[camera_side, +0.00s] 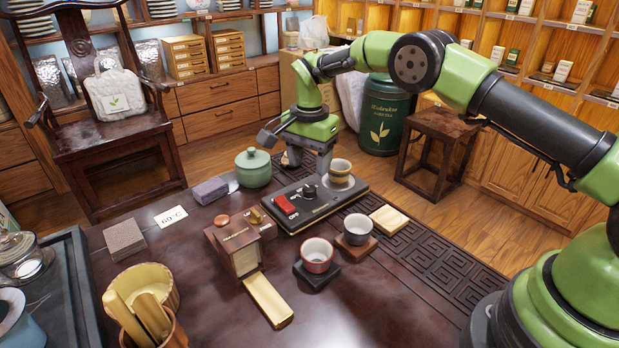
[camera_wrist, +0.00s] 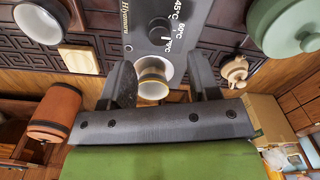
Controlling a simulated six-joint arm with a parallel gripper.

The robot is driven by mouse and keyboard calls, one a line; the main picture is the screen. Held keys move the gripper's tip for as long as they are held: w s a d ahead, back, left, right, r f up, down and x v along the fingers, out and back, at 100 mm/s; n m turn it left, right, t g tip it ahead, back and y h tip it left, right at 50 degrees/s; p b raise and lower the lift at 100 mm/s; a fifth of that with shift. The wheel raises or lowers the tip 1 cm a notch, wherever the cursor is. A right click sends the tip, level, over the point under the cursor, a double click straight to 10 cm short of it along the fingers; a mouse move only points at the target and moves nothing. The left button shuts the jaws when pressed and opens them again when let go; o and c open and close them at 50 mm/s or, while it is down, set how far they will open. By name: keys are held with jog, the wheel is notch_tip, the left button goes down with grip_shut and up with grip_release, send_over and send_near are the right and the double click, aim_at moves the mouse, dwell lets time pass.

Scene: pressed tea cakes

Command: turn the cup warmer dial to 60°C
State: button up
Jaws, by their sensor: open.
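The cup warmer (camera_side: 325,207) is a flat dark unit on the table. It has a black dial (camera_side: 308,191) and a red switch (camera_side: 285,204). In the wrist view the dial (camera_wrist: 158,30) sits beside 45°C, 60°C and 70°C marks on the warmer's grey face (camera_wrist: 192,14); I cannot tell its pointer's setting. A cup (camera_side: 341,168) stands at the warmer's far end. My gripper (camera_side: 308,164) is above the warmer, near the dial and left of the cup. Its jaws (camera_wrist: 162,78) are open and apart from the dial. The cup (camera_wrist: 153,90) shows between them in the wrist view.
A card reading 60°C (camera_side: 170,216) lies left of the warmer. A green lidded jar (camera_side: 253,170) stands behind it. Two cups on small stands, a red-lined one (camera_side: 317,258) and a grey one (camera_side: 358,226), are in front. The right front table is clear.

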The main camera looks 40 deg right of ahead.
jog(key=shift+r, duration=1.85)
notch_tip(320, 180, up, 12)
jog(key=f+n+t, duration=0.1)
jog(key=n+t, duration=0.1)
jog(key=n, duration=0.1)
send_over(310, 188)
jog(key=s, duration=0.4)
jog(key=s+r+n+t+y, duration=0.1)
jog(key=s+r+n, duration=0.1)
jog(key=s+r, duration=0.5)
jog(key=s+n+t+y, duration=0.1)
jog(key=s+n+t, duration=0.3)
jog(key=s, duration=1.5)
jog(key=shift+a+n, duration=0.2)
jog(key=shift+n, duration=0.4)
